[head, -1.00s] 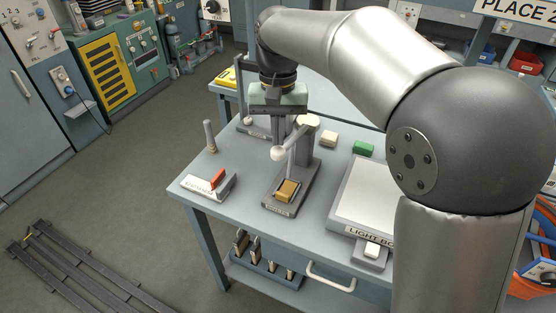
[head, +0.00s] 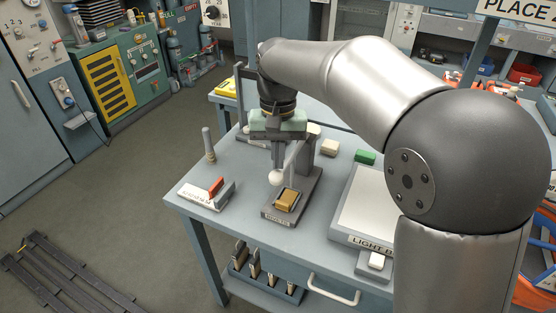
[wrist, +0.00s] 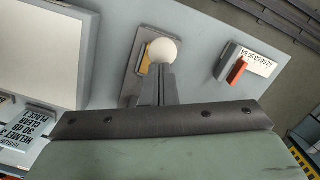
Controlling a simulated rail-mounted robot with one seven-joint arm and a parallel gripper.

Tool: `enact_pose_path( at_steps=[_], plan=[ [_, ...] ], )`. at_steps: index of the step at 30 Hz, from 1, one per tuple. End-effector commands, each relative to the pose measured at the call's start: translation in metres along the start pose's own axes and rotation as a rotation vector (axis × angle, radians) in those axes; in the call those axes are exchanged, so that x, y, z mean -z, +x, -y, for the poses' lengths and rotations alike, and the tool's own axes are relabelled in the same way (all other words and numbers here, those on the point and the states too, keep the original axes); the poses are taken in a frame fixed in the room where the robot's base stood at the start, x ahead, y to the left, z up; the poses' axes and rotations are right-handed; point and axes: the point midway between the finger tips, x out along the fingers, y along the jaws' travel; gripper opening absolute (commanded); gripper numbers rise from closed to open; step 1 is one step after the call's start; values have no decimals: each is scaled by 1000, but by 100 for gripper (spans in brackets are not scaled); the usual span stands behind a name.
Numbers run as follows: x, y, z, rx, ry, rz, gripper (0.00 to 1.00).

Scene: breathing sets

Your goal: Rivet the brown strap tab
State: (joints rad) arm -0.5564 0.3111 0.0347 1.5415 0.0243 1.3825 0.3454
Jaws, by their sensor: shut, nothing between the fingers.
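The rivet press (head: 305,180) stands on the bench, with a lever ending in a white ball knob (head: 276,178). The brown strap tab (head: 287,199) lies on the press base under the lever. The tab is partly hidden in the wrist view (wrist: 144,62). My gripper (head: 278,164) points down, shut and empty, with its fingertips right at the top of the white knob. In the wrist view the shut fingers (wrist: 157,75) overlap the knob's edge; they seem to touch it. The lever slants down toward the tab.
A light box (head: 362,205) sits to the right of the press. A small stand with a red piece (head: 216,186) and an upright peg (head: 208,145) are on the left. Cream (head: 329,147) and green (head: 365,157) blocks lie behind.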

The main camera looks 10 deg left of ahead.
Motion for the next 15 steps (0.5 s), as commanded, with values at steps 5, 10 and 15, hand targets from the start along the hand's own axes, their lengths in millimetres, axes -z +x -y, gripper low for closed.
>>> enact_pose_path(
  at_steps=[5,10,15],
  plan=[
    [0,0,0,-1,0,0,0],
    [0,0,0,-1,0,1,0],
    [9,-10,0,-1,0,2,0]
  ],
)
